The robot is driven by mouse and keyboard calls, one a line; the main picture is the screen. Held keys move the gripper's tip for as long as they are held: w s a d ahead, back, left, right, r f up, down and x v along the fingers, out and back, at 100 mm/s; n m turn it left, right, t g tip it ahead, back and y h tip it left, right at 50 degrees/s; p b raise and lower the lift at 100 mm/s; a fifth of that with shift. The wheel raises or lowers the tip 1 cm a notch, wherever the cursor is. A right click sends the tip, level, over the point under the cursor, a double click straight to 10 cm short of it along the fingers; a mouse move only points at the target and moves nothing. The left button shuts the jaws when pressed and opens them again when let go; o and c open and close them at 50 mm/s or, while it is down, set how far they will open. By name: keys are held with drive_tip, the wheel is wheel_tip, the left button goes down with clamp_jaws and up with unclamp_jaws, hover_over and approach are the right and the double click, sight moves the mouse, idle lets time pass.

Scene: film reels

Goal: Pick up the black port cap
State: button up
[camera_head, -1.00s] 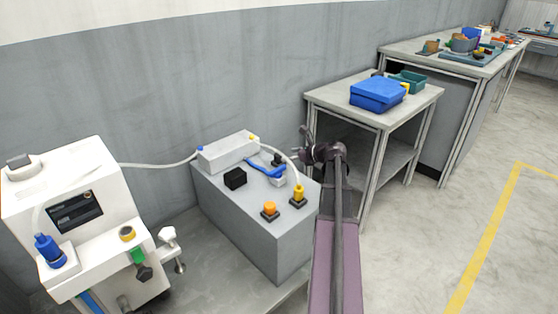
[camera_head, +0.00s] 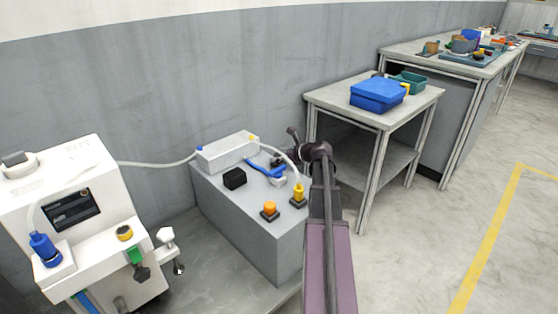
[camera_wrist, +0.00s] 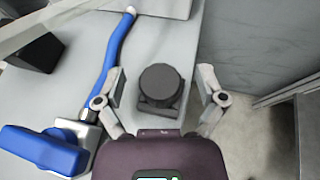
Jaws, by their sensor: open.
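The black port cap (camera_wrist: 160,80) is a round, dark knob with a ribbed rim. In the wrist view it sits on a small dark square base on the grey surface. My gripper (camera_wrist: 164,76) is open, with one finger on each side of the cap and a visible gap on both sides. I cannot make out the cap in the head view. The fingers are also not clear there, where my arm stands at the right end of the grey cabinet (camera_head: 250,232).
In the head view, an orange knob (camera_head: 269,207) and a yellow connector (camera_head: 298,193) stand on the cabinet. A white machine (camera_head: 95,225) is at left.

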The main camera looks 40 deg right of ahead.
sight(279, 154)
idle(0.3)
drive_tip(key=c, duration=1)
drive_tip(key=shift+r, duration=0.2)
wheel_tip(279, 154, up, 10)
drive_tip(key=p, duration=1)
drive_tip(key=shift+f, duration=0.15)
idle(0.5)
